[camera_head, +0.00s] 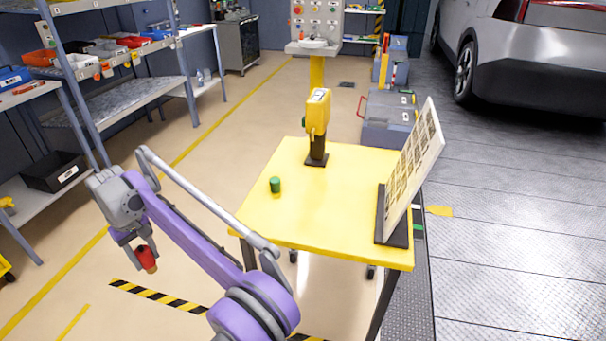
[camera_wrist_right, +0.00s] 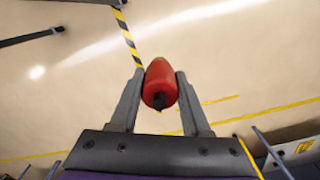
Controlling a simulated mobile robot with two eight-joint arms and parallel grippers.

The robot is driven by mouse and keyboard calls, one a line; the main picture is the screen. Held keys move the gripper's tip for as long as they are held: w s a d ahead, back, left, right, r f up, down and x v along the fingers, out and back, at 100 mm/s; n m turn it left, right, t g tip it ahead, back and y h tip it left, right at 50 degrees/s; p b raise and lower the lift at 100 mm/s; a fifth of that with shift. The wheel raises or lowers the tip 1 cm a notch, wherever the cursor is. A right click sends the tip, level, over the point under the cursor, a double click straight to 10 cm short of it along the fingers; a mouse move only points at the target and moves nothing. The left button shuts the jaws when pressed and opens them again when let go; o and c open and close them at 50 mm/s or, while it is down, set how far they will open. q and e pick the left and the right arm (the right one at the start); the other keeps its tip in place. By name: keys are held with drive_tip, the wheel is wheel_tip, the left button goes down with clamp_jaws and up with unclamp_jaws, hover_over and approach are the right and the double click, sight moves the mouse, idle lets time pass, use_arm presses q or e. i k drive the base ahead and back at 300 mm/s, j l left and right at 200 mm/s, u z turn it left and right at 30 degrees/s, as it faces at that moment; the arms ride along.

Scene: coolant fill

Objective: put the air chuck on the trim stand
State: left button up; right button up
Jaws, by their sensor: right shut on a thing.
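My right gripper (camera_head: 146,254) hangs over open floor, left of the yellow table (camera_head: 256,215), with its fingers pointing down. It is shut on a red, rounded piece with a dark tip (camera_head: 147,261). In the right wrist view this red piece (camera_wrist_right: 160,83) sits between the two grey fingers (camera_wrist_right: 158,95). I cannot tell for sure that it is the air chuck. On the table a yellow handheld device (camera_head: 318,112) rests upright on a black stand (camera_head: 317,150). A tilted panel (camera_head: 414,160) stands in a black base at the right edge. No label shows which is the trim stand. My left gripper is not in view.
A small green cylinder (camera_head: 275,184) stands on the table's left part. The table's middle is clear. A shelf rack (camera_head: 125,95) with bins is at the left. A grey toolbox (camera_head: 388,125) is behind the table, and a grey car (camera_head: 530,60) at the back right.

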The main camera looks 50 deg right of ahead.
sight(273, 215)
drive_tip(key=i+l, duration=0.1)
drive_tip(key=l, duration=0.7)
drive_tip(key=i+l, duration=0.15)
drive_tip(key=l, duration=0.25)
